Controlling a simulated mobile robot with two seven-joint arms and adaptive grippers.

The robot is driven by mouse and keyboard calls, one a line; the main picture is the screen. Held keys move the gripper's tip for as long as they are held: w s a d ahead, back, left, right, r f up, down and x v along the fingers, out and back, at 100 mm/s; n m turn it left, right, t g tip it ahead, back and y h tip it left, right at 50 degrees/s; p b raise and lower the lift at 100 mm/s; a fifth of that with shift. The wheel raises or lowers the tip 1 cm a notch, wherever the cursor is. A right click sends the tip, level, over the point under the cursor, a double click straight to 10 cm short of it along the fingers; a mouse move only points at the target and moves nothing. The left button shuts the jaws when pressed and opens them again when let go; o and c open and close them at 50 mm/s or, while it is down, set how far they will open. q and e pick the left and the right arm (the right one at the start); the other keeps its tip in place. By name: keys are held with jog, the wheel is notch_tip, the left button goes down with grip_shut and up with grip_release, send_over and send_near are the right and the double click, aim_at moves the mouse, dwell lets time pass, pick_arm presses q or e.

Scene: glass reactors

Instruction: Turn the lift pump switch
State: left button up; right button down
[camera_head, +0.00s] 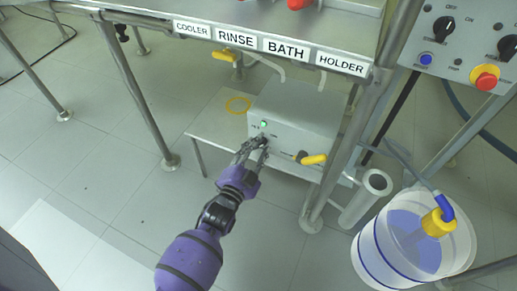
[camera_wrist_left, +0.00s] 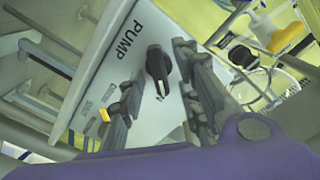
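The lift pump is a pale grey box (camera_head: 300,112) on a low shelf under the bench, with a lit green lamp on its front. In the left wrist view its panel reads "PUMP", and the black switch knob (camera_wrist_left: 157,64) stands below that word. My left gripper (camera_head: 256,143) is at the front of the box and hides the knob in the head view. In the wrist view its fingers (camera_wrist_left: 162,82) are spread on either side of the knob, with visible gaps, so it is open and not clamped. My right gripper is not in view.
Bench legs (camera_head: 140,85) and a low shelf (camera_head: 205,130) surround the box. A bucket of blue liquid (camera_head: 375,255) and a control panel (camera_head: 465,45) are at right.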

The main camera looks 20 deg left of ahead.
pick_arm(q)
grip_shut()
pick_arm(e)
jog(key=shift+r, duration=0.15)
pick_arm(q)
jog(key=shift+r+n+p, duration=0.15)
jog(key=shift+n+p, duration=0.8)
jog(key=shift+n, duration=0.35)
jog(key=n+p, duration=0.1)
jog(key=n, duration=0.2)
jog(key=n+p, duration=0.1)
jog(key=n, duration=0.4)
jog(key=shift+a+n+p, duration=0.3)
jog(key=shift+p, duration=0.1)
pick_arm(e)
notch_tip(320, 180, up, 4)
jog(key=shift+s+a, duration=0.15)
pick_arm(q)
jog(key=shift+n, duration=0.3)
